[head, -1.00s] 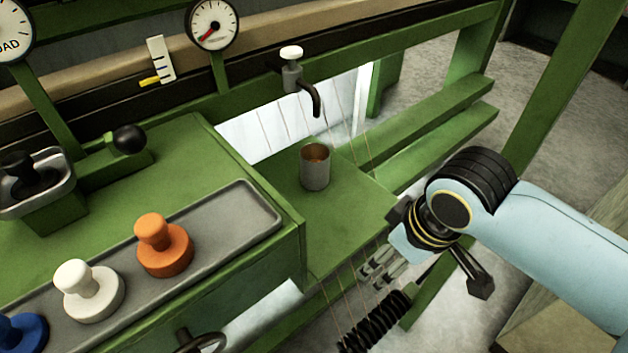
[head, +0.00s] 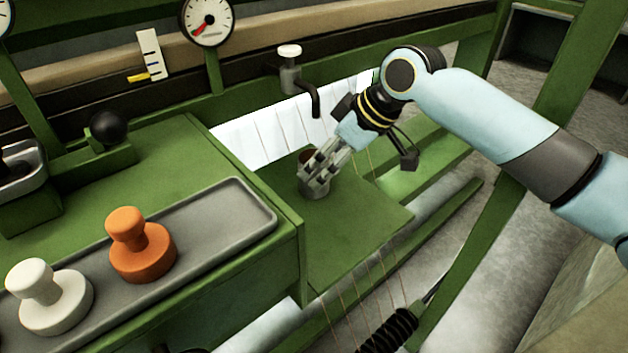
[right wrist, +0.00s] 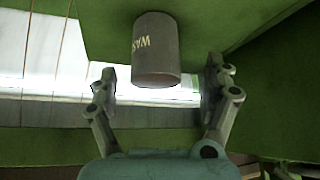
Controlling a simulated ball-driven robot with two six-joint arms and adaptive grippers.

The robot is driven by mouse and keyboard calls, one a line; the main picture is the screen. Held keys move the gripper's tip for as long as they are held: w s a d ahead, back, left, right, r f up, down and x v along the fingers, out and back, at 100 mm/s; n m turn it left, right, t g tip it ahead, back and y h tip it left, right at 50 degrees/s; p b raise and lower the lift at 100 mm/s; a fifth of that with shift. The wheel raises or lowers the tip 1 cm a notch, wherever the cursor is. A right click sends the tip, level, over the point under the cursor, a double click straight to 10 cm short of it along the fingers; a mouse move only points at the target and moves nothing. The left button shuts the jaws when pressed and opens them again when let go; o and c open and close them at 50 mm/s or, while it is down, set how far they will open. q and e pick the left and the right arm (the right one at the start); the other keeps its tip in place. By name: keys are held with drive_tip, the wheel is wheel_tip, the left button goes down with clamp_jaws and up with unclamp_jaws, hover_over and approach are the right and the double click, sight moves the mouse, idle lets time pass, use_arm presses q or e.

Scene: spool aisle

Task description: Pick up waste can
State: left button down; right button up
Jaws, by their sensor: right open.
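The waste can (head: 314,190) is a small grey cylinder with a brownish inside, upright on the green shelf below the tap. In the right wrist view the can (right wrist: 156,50) shows part of its lettering and lies just beyond and between the fingertips. My right gripper (head: 316,172) is at the can in the head view, and its fingers hide much of the can's upper part. In the wrist view the right gripper (right wrist: 160,82) is open, with one finger to each side of the can and gaps between. My left gripper is out of view.
A tap (head: 292,75) with a dark spout (head: 314,100) hangs close behind the can. The green shelf (head: 350,228) is bare in front of it. A grey tray (head: 228,217) with orange (head: 140,247) and white (head: 48,297) knobbed weights lies to the left.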

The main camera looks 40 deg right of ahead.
sight(304, 156)
drive_tip(key=shift+w+f, duration=0.15)
drive_tip(key=shift+f, duration=0.15)
drive_tip(key=b+x, duration=0.2)
drive_tip(key=x, duration=0.2)
drive_tip(key=shift+w+d+f+b, duration=0.1)
drive_tip(key=shift+w+f+b, duration=0.15)
drive_tip(key=shift+b, duration=0.1)
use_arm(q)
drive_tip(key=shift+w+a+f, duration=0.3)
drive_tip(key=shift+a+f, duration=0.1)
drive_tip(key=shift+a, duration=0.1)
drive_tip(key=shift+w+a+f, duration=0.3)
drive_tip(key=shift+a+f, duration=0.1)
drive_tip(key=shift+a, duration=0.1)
use_arm(e)
drive_tip(key=shift+r, duration=0.15)
drive_tip(key=c, duration=1.7)
use_arm(q)
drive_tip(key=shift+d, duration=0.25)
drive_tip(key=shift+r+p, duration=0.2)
drive_tip(key=shift+p, duration=0.15)
use_arm(e)
drive_tip(key=shift+r, duration=0.15)
